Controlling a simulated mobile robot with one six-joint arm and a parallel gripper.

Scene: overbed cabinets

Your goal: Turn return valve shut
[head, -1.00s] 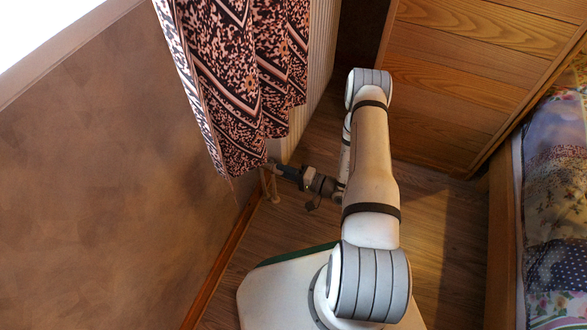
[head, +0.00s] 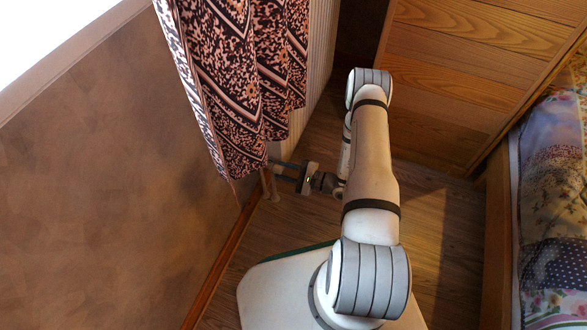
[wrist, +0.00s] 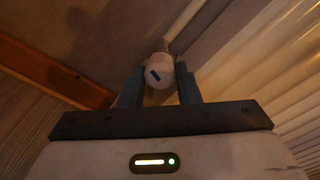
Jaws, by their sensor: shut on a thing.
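The return valve (wrist: 160,74) shows in the wrist view as a pale rounded knob with a dark blue mark, which lies tilted. My gripper (wrist: 161,84) has a finger on each side of the knob and is shut on it. In the head view my gripper (head: 276,168) reaches left, low by the wall, under the curtain hem. The valve itself is hidden behind the curtain in the head view.
A patterned curtain (head: 235,80) hangs just above my gripper. A ribbed white radiator (wrist: 285,90) stands close on the right in the wrist view. A wooden skirting (head: 222,262) runs along the wall.

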